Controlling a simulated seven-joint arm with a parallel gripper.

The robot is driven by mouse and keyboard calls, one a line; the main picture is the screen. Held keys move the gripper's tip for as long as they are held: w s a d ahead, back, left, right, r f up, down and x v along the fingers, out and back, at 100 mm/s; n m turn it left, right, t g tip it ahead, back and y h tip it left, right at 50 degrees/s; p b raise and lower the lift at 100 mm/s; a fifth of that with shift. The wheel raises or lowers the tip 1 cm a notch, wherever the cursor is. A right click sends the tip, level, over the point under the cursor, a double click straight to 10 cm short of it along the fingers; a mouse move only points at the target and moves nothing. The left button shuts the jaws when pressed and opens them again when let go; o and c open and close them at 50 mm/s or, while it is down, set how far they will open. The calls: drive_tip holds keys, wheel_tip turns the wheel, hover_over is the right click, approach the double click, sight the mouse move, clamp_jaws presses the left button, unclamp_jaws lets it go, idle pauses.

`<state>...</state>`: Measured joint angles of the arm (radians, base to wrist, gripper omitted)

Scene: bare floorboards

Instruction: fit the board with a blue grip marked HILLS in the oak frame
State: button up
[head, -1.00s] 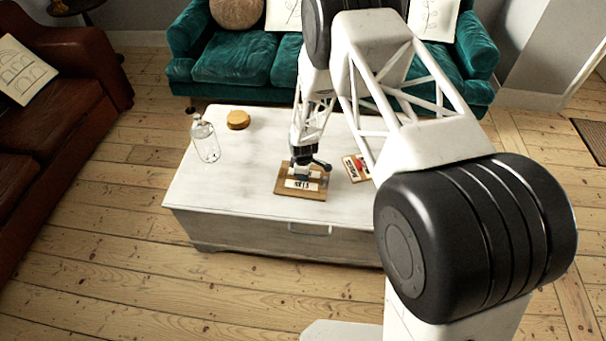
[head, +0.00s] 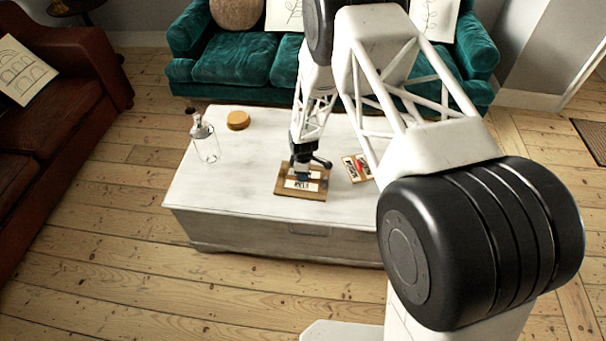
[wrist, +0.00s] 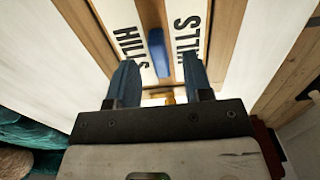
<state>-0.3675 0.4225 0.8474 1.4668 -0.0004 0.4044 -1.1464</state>
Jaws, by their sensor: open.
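The HILLS board (wrist: 130,32) is white with dark lettering on both sides of its raised blue grip (wrist: 157,50). It lies within the oak frame (wrist: 226,38), whose wooden sides flank it in the wrist view. Whether it sits fully flush I cannot tell. The oak frame (head: 286,190) lies on the white chest in the head view. My gripper (wrist: 161,72) is open, its two blue fingers apart on either side of the near end of the grip. In the head view my gripper (head: 303,177) is just over the board and hides part of it.
A second lettered board with a red grip (head: 362,165) lies to the right on the white chest (head: 235,205). A glass bottle (head: 206,145) and a round tan object (head: 238,120) stand at the left. The chest top between them and the frame is clear.

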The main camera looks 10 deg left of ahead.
drive_tip(key=shift+r, duration=2.7)
drive_tip(key=shift+d+r, duration=0.1)
drive_tip(key=shift+r, duration=0.25)
drive_tip(key=s+d+r+m, duration=0.3)
drive_tip(key=s+d+r, duration=0.15)
drive_tip(key=r, duration=0.75)
drive_tip(key=s+d+r+m+t, duration=0.1)
drive_tip(key=s+d+r+m, duration=0.35)
drive_tip(key=r, duration=0.85)
drive_tip(key=s+d+r+m, duration=0.1)
drive_tip(key=s+d+r, duration=0.1)
drive_tip(key=d+r, duration=0.75)
drive_tip(key=s+d+r+m, duration=0.3)
drive_tip(key=s+r, duration=0.3)
drive_tip(key=s, duration=0.4)
drive_tip(key=s+d+r+m+t, duration=0.1)
drive_tip(key=s+d+r+m, duration=0.2)
drive_tip(key=s+r, duration=0.3)
drive_tip(key=s+d+r+m, duration=0.3)
drive_tip(key=s+r, duration=0.3)
drive_tip(key=s, duration=0.9)
drive_tip(key=shift+t, duration=0.3)
